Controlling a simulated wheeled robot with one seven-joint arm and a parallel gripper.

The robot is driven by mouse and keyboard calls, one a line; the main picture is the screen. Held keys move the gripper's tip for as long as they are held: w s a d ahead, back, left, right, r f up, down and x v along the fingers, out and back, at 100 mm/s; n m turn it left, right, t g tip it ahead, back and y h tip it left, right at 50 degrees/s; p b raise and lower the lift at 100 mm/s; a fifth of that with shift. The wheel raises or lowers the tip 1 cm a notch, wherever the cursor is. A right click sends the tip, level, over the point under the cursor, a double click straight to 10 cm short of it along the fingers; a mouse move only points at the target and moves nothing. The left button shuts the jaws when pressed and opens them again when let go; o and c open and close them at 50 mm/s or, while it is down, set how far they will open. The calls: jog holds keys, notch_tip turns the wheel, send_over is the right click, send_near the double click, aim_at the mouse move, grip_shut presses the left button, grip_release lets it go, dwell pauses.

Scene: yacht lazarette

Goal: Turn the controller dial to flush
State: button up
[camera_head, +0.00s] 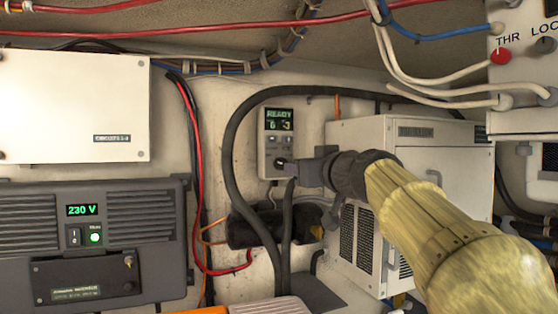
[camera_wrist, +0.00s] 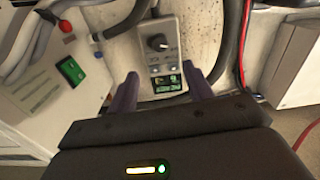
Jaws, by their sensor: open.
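The controller (camera_head: 277,130) is a small grey box on the back wall, with a green-lit display reading READY and small digits below. In the wrist view the controller (camera_wrist: 144,55) appears upside down, with its round dark dial (camera_wrist: 157,42) above two small buttons and the display (camera_wrist: 168,84). My gripper (camera_wrist: 162,74) is open and empty. Its two purple fingers lie either side of the display end, with the dial beyond the tips in the picture. In the head view my gripper (camera_head: 285,170) overlaps the controller's lower part and partly hides the dial. The dial's setting is not readable.
A white vented cabinet (camera_head: 365,140) stands close right of the controller. A thick black hose (camera_head: 232,150) loops around its left side. A dark 230 V unit (camera_head: 90,250) and a white box (camera_head: 72,100) are at left. A panel with wires (camera_head: 515,105) is upper right.

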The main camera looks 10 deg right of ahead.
aim_at(283, 163)
jog(key=w+p, duration=0.1)
jog(key=w, duration=0.2)
jog(key=w+a+p, duration=0.1)
jog(key=w, duration=0.3)
jog(key=w+a+p, duration=0.1)
jog(key=w, duration=0.2)
jog(key=shift+w+p, duration=0.3)
jog(key=shift+w, duration=0.1)
jog(key=c, duration=1)
